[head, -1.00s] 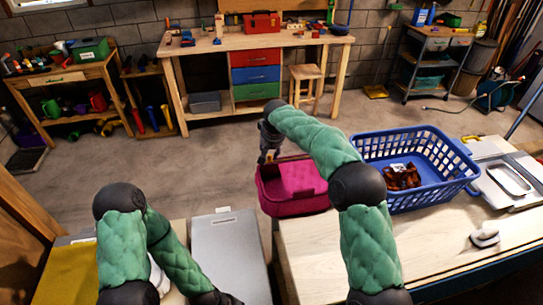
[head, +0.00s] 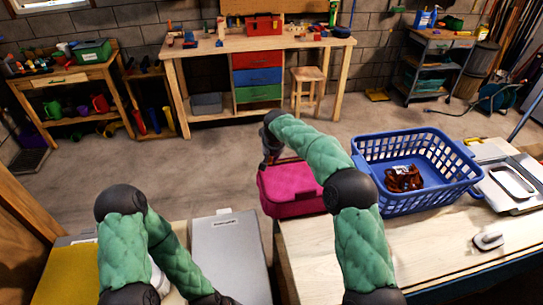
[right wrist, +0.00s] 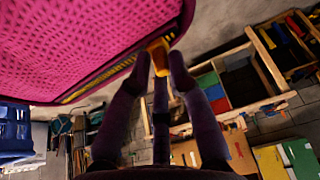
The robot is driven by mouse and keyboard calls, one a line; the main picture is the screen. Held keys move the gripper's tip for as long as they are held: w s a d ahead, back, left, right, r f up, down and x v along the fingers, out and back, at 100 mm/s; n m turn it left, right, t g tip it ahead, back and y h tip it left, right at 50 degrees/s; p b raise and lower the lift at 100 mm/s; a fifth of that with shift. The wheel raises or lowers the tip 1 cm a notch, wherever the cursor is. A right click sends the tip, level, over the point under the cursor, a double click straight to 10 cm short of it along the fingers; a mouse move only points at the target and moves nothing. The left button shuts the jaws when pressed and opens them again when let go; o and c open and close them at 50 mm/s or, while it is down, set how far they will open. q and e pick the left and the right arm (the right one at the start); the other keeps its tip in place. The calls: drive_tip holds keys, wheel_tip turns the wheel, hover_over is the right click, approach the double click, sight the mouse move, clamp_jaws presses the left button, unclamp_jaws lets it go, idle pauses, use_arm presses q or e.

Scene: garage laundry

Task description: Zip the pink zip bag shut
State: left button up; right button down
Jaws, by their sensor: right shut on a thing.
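The pink zip bag (head: 292,186) is at the far left corner of the wooden table, its top panel lying nearly flat. In the right wrist view its pink mesh panel (right wrist: 90,35) fills the upper left, with a yellowish zip line along the dark edge. My right gripper (head: 268,160) is at the bag's far left corner, partly hidden by my forearm. In the wrist view the gripper's dark fingers (right wrist: 157,66) are shut on a yellow zip pull (right wrist: 159,57) at the bag's edge. My left arm folds in at the lower left; its gripper is out of view.
A blue laundry basket (head: 440,197) with a brown item inside stands right of the bag on the wooden table (head: 330,255). A grey lidded box (head: 228,250) is to the left. A small white object (head: 488,241) lies at the right. Open floor lies beyond.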

drive_tip(key=shift+s+a+r+p, duration=0.1)
drive_tip(key=shift+s+a+p, duration=0.1)
drive_tip(key=shift+a+p, duration=0.7)
drive_tip(key=c, duration=1.2)
unclamp_jaws()
drive_tip(key=shift+a, duration=0.1)
drive_tip(key=shift+c, duration=0.2)
drive_tip(key=v, duration=1.1)
drive_tip(key=shift+s+r, duration=0.2)
drive_tip(key=shift+r, duration=0.15)
drive_tip(key=shift+f, duration=0.1)
